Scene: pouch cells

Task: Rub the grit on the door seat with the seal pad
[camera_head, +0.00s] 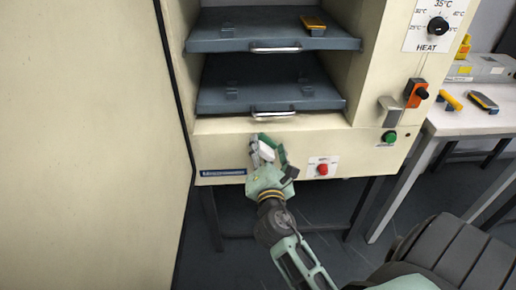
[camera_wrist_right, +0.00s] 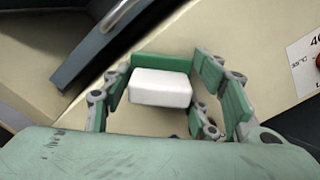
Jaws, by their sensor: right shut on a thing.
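My right gripper (camera_head: 268,158) is at the cream front panel under the lower shelf of the open cabinet. It is shut on a small white block, the seal pad (camera_head: 264,149), which also shows between its green finger pads in the right wrist view (camera_wrist_right: 160,88). The pad is close to the panel; I cannot tell whether it touches. The door seat (camera_head: 222,126) appears to be this cream front frame around the opening. I cannot make out any grit. My left gripper is not in view.
Two dark shelves with handles, the upper (camera_head: 225,38) and the lower (camera_head: 225,101), stick out above my gripper. The open door (camera_head: 80,140) fills the left. A red knob (camera_head: 322,169) and green button (camera_head: 389,137) are to the right. A white table (camera_head: 470,118) stands beyond.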

